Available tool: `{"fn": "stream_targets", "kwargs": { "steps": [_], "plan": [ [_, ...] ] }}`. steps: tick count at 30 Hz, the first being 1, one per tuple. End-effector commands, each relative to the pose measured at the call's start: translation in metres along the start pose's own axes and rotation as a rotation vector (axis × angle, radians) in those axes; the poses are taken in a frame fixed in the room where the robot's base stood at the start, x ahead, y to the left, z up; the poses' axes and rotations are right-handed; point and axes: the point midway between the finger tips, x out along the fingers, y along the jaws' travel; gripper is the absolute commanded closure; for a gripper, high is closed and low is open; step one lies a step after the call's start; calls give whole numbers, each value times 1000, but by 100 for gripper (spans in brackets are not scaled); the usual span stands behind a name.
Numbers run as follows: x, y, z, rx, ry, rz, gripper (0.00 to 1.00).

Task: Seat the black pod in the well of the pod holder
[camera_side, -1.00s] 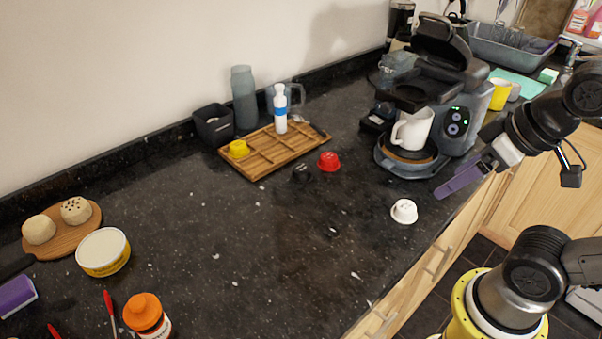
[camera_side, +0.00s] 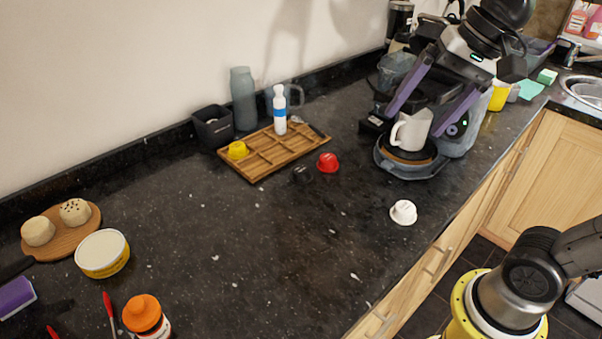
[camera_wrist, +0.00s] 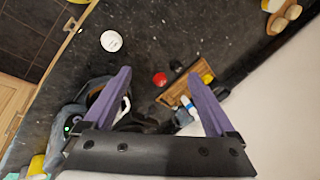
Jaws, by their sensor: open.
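The black pod (camera_side: 302,174) stands on the dark counter by the front right corner of the wooden tray, left of the red pod. It shows small and dark in the wrist view (camera_wrist: 176,65). The coffee machine (camera_side: 459,138) stands at the right with a white mug (camera_side: 411,131) on its base. Its black pod holder part, under the raised lid, is largely hidden behind my fingers, and I cannot see the well. My gripper (camera_side: 413,122) is open and empty, with its purple fingers spread in front of the machine, above the counter and well right of the black pod.
A red pod (camera_side: 328,163) stands close to the black one; a white pod (camera_side: 403,212) is near the front edge. The wooden tray (camera_side: 262,165) carries a yellow pod (camera_side: 237,150) and a white-blue bottle (camera_side: 280,110). The counter's middle is clear.

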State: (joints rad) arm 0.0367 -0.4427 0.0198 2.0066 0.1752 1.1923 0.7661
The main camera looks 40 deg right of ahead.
Motion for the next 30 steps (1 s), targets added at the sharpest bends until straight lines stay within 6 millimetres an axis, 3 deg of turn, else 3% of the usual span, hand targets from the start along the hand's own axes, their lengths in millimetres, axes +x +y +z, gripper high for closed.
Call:
{"fn": "stream_targets", "kwargs": {
  "steps": [3,8,15,21,24,30],
  "plan": [
    [5,-37,-30,188,-71,23,9],
    [25,-78,-70,410,-158,65,9],
    [86,-115,-134,652,-272,150,9],
    [150,-117,-173,729,-334,209,9],
    [174,-109,-181,752,-353,241,9],
    [198,-99,-181,772,-370,273,9]
  ]
}}
